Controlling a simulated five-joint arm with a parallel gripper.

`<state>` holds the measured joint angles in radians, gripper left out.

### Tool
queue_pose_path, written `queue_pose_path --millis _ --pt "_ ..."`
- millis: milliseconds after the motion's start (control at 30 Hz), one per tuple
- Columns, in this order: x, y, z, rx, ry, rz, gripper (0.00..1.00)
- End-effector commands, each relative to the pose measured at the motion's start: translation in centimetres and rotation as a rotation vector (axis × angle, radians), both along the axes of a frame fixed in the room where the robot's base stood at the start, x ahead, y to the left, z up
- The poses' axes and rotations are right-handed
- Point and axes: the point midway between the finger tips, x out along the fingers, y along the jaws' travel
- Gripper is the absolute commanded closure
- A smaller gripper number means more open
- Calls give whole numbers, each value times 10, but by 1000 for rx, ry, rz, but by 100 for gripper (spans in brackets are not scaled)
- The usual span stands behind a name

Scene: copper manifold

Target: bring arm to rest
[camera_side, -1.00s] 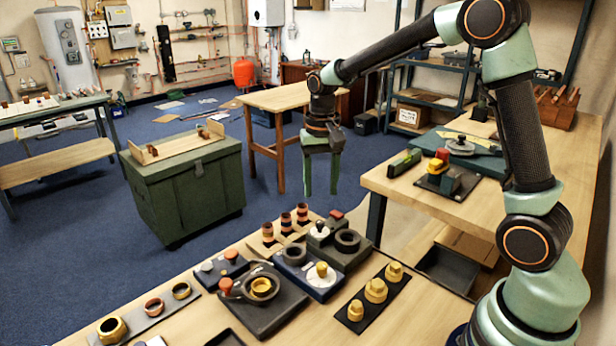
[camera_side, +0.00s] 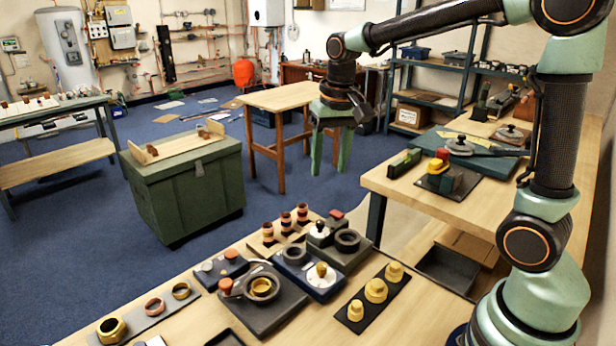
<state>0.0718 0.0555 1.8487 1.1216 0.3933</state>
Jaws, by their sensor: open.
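My gripper (camera_side: 330,168) hangs pointing down from my arm in the upper middle of the side view. Its two green fingers are apart, with nothing between them. In the picture it lies in front of the small wooden table (camera_side: 272,98), well above the manifold parts on the front workbench. On that bench sit a dark block with a round ring fitting (camera_side: 262,287), a blue-grey block with a white disc and brass knob (camera_side: 321,275), and a block with a dark ring (camera_side: 347,240).
A black strip with brass fittings (camera_side: 375,291) lies at the bench's right. Copper-banded pieces (camera_side: 285,220) stand at its back. A second wooden bench (camera_side: 400,184) at right carries tools and a red-and-yellow item (camera_side: 438,163). A green chest (camera_side: 185,190) stands on the floor at left.

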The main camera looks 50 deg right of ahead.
Motion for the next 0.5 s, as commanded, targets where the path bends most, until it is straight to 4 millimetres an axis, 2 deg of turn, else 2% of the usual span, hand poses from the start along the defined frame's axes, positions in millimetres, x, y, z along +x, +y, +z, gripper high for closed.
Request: queue_pose_path --millis 33,200,500 --pt "-11 3 9 -6 -35 36 44" --pt "-43 13 23 -34 -137 164 44" --pt "-93 25 26 -98 -304 368 44"
